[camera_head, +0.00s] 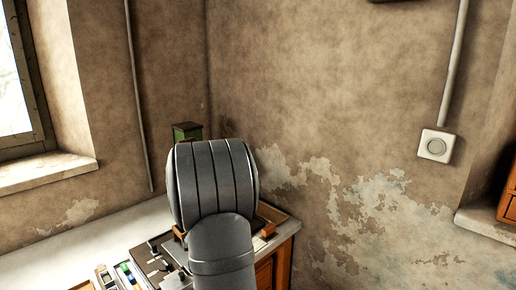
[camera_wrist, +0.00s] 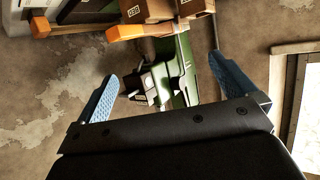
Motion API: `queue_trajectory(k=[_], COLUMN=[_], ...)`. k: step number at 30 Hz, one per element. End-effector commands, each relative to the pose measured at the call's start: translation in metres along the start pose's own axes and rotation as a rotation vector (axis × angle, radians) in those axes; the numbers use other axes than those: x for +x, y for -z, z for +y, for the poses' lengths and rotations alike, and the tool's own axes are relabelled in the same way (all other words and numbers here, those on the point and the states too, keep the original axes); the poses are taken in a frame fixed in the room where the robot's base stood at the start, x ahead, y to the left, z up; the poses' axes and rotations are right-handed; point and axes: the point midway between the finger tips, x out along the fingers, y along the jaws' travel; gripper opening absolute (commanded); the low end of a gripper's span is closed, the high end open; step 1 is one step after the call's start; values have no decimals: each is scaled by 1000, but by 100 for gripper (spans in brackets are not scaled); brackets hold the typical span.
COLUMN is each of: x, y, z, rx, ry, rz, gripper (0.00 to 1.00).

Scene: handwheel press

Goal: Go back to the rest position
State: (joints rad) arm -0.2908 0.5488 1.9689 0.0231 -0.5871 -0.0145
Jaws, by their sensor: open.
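My gripper (camera_wrist: 168,86) shows in the wrist view with its two blue fingers spread wide and nothing between them. Beyond the fingers is a green machine (camera_wrist: 178,75) with dark and light metal parts, seen at a steep tilt; it looks like the press. It appears apart from the fingers, though the distance is hard to judge. In the head view a green top (camera_head: 187,131) shows behind my grey arm. My arm hides the rest of it there, and also hides my gripper. I cannot make out the handwheel clearly.
A bench (camera_head: 70,245) stands along the wall in the head view, with a tray of small items (camera_head: 122,274) near its front. In the wrist view, orange-ended bars (camera_wrist: 125,32) and brown boxes (camera_wrist: 146,10) lie near the top.

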Motion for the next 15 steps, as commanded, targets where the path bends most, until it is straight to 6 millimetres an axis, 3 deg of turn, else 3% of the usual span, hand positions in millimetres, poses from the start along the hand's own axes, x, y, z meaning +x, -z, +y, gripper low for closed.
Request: queue_trajectory(k=[12, 15], x=[-65, -49], y=[0, -6], z=[0, -1], rx=[0, -26], ry=[1, 0], rz=[2, -57], gripper=[100, 100])
